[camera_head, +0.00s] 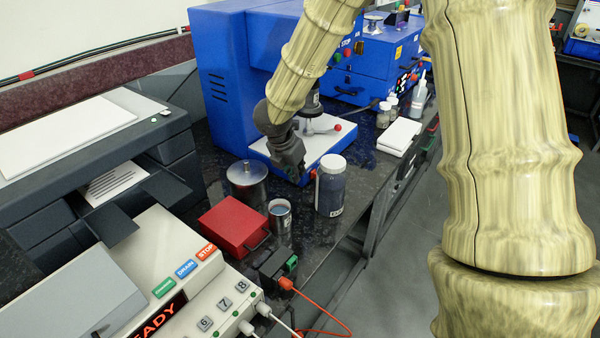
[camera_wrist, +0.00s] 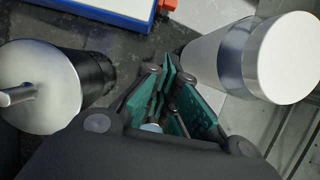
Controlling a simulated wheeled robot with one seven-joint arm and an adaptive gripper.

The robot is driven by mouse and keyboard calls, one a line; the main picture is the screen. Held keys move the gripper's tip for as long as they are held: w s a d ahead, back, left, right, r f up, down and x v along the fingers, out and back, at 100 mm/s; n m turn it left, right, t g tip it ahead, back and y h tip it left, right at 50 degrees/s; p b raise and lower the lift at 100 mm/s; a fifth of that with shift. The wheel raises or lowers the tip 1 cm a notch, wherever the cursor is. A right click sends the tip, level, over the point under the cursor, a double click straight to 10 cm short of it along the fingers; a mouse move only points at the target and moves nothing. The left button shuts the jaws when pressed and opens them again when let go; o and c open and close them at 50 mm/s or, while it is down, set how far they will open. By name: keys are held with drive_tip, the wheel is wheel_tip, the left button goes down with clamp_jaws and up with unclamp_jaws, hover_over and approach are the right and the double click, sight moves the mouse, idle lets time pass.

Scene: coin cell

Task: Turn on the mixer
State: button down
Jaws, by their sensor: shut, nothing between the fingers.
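The mixer (camera_head: 232,75) is a tall blue machine with a white-topped blue base (camera_head: 335,130) on the dark bench. A red knob (camera_head: 313,173) sits at the base's front corner; it also shows in the wrist view (camera_wrist: 168,5) at the top edge. My gripper (camera_head: 296,178) points down at the base's front edge, just left of the red knob in the head view. In the wrist view its teal-padded fingers (camera_wrist: 170,68) are together with nothing held. The gripper and arm hide part of the mixer's base and middle. I cannot tell whether the fingers touch the base.
A white-lidded jar (camera_head: 330,187) stands close right of my gripper, and a lidded metal pot (camera_head: 246,182) stands left. A red box (camera_head: 234,227) and a small metal cup (camera_head: 280,215) stand nearer. White flat boxes (camera_head: 399,136) lie right of the mixer.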

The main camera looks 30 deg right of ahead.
drive_tip(key=x, duration=0.8)
drive_tip(key=shift+w+d+f, duration=0.1)
drive_tip(key=shift+f, duration=0.25)
drive_tip(key=shift+w+d+r+p, duration=0.1)
drive_tip(key=shift+w+d+p, duration=0.15)
drive_tip(key=shift+d+p, duration=0.25)
drive_tip(key=shift+w+d+r+p, duration=0.1)
drive_tip(key=shift+w+d+p, duration=0.15)
drive_tip(key=shift+d, duration=0.35)
drive_tip(key=shift+w+d, duration=0.25)
drive_tip(key=shift+d, duration=0.45)
drive_tip(key=shift+w+d+p, duration=0.15)
drive_tip(key=shift+w+d, duration=0.2)
drive_tip(key=shift+d, duration=0.5)
drive_tip(key=shift+w+d+p, duration=0.15)
drive_tip(key=shift+w+d, duration=0.2)
drive_tip(key=shift+d, duration=0.5)
